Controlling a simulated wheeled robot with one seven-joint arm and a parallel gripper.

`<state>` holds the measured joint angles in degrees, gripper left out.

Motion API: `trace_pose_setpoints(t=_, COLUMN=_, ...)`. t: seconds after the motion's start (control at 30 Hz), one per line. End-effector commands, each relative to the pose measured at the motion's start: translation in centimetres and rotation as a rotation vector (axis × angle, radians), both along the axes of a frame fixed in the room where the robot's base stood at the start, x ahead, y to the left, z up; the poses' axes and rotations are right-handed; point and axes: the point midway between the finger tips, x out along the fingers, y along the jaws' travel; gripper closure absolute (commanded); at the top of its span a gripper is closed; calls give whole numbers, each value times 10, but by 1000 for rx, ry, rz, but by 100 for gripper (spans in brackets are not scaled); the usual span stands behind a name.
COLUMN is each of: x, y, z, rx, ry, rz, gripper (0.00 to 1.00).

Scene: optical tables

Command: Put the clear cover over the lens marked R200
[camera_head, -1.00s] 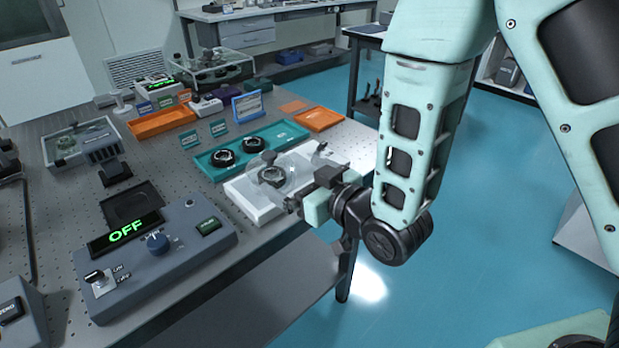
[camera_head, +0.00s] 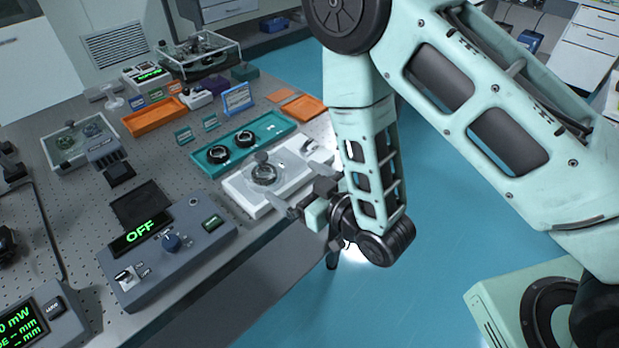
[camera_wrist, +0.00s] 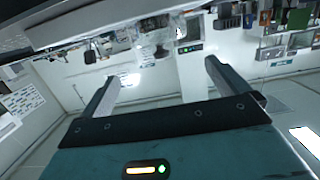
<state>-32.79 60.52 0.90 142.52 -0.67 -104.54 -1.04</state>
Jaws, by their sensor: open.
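On the white tray (camera_head: 236,187) in the head view sits a round dark-rimmed lens (camera_head: 265,176). A grey knob (camera_head: 261,157) shows just above it, and a faint clear shape around them looks like the clear cover; its edges are hard to make out. Two more black-rimmed lenses, one left (camera_head: 218,154) and one right (camera_head: 245,139), lie in the teal tray (camera_head: 212,171). No R200 marking is readable. My gripper (camera_head: 291,184) is at the white tray's near right side, fingers apart and empty. Its open fingers also show in the wrist view (camera_wrist: 162,72).
A grey control box (camera_head: 180,250) reading OFF stands in front. Orange trays lie at the left (camera_head: 155,117) and right (camera_head: 306,108). A clear-walled case (camera_head: 205,65) stands behind, and another clear-topped box (camera_head: 72,150) is at left. Open floor lies right.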

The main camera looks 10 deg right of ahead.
Motion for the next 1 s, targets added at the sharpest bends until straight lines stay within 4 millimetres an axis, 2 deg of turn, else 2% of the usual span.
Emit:
trace_pose_setpoints(t=0.27, x=4, y=6, z=5, rx=-23, ry=58, rz=-3, gripper=0)
trace_pose_setpoints(t=0.43, x=6, y=17, z=16, rx=-103, ry=235, rz=-2, gripper=0)
trace_pose_setpoints(t=0.57, x=-6, y=22, z=30, rx=-183, ry=393, rz=14, gripper=0)
trace_pose_setpoints(t=0.77, x=-45, y=15, z=56, rx=-328, ry=626, rz=49, gripper=0)
trace_pose_setpoints(t=1.0, x=-117, y=-16, z=97, rx=-539, ry=885, rz=89, gripper=0)
